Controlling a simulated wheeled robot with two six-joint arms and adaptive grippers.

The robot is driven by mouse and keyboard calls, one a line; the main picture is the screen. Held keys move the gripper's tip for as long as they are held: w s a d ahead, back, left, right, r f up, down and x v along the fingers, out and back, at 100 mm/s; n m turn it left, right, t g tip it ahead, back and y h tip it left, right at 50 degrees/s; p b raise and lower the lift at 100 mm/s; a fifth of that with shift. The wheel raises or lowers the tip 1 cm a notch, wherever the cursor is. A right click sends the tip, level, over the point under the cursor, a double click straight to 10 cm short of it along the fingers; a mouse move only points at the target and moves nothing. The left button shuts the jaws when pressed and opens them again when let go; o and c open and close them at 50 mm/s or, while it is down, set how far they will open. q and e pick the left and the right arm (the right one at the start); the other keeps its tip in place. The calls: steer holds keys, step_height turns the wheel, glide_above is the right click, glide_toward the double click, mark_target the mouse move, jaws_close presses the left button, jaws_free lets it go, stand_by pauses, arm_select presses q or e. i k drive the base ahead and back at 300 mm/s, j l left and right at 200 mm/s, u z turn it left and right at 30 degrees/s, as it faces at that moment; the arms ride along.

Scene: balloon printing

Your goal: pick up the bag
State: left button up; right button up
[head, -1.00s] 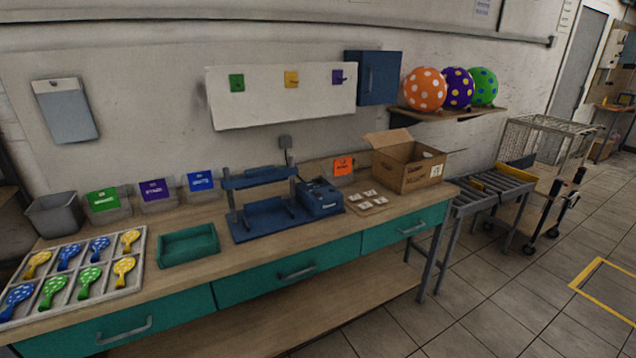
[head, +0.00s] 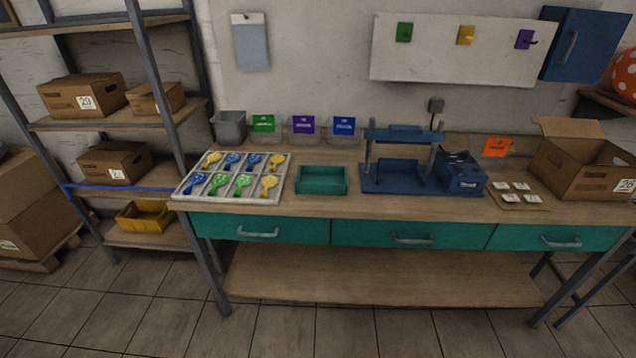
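I cannot make out a thing that is clearly a bag. Several clear containers stand along the back of the workbench (head: 400,208), with a green label (head: 264,123), a purple label (head: 303,125) and a blue label (head: 344,126); what they hold is too small to tell. Several small white packets or cards (head: 512,186) lie on a flat board at the bench's right. Neither of my grippers is in view.
A teal tray (head: 321,191), a blue press (head: 392,189), a blue device (head: 461,182) and an open cardboard box (head: 572,176) stand on the bench. A grey bin (head: 230,126) is at its back left. A boxed shelf rack (head: 160,100) stands left. The front floor is clear.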

mark_target(493, 152)
steer(key=i+l, duration=0.15)
steer(key=l, duration=0.2)
steer(key=i+l+u, duration=0.1)
steer(key=l, duration=0.25)
steer(key=i+l+u, duration=0.1)
steer(key=i+l, duration=0.3)
steer(key=l, duration=0.3)
